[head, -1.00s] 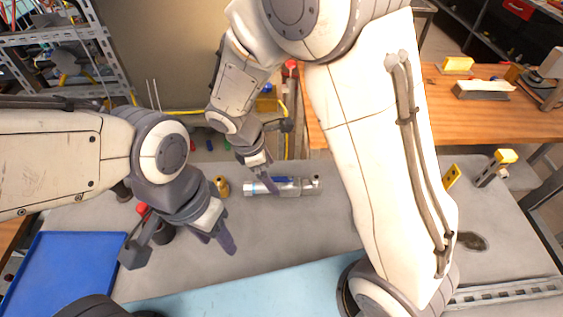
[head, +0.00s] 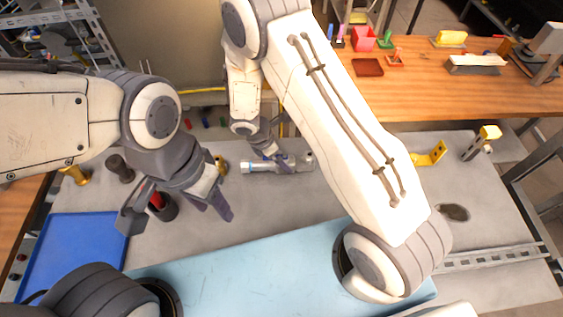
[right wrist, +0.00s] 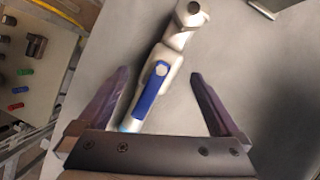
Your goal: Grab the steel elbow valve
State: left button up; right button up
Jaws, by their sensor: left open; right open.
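The steel elbow valve (head: 258,167), a silver body with a blue lever, lies on the grey worktop in the middle of the head view. My right gripper (head: 284,162) is open just above it and covers part of it. In the right wrist view the valve (right wrist: 172,55) runs from lower left to the top, between the open fingers of my right gripper (right wrist: 160,75). The fingers look apart from it; how far above it they are is hard to tell. My left gripper (head: 221,208) is open and empty over the worktop, left of the valve.
A blue tray (head: 75,260) lies at the left. A dark cup-like part (head: 163,208) stands by my left gripper, and a brass fitting (head: 220,164) sits left of the valve. A yellow bracket (head: 430,155) lies at the right. A light blue mat (head: 250,265) covers the front.

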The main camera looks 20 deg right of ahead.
jog(key=shift+x, duration=0.85)
grip_shut()
jog(key=shift+r, duration=0.1)
jog(key=shift+r, duration=0.1)
